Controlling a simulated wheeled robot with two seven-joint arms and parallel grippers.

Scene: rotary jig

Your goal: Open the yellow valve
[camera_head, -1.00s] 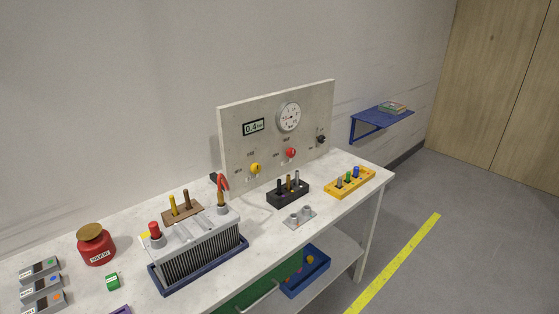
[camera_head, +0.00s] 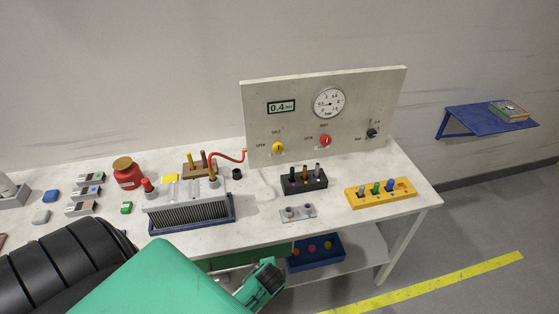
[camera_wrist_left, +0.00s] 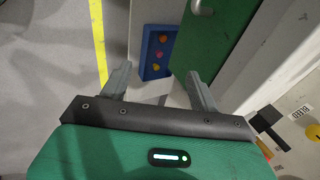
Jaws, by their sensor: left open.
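The yellow valve (camera_head: 278,147) is a small round knob on the left part of the upright grey panel (camera_head: 364,118). An "OPEN" label is to its left and another small label is above it. My left arm comes in at the lower left of the head view, below and in front of the table. My left gripper (camera_wrist_left: 161,84) is open and empty in the left wrist view, its two grey fingers spread apart. It is well apart from the valve. My right gripper is in neither view.
A red knob (camera_head: 325,141), a gauge (camera_head: 329,103) and a 0.4 display (camera_head: 281,107) are on the panel. A finned grey unit (camera_head: 190,211), a black peg block (camera_head: 303,181) and a yellow peg block (camera_head: 381,193) stand on the table. A blue bin (camera_head: 317,252) is below.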

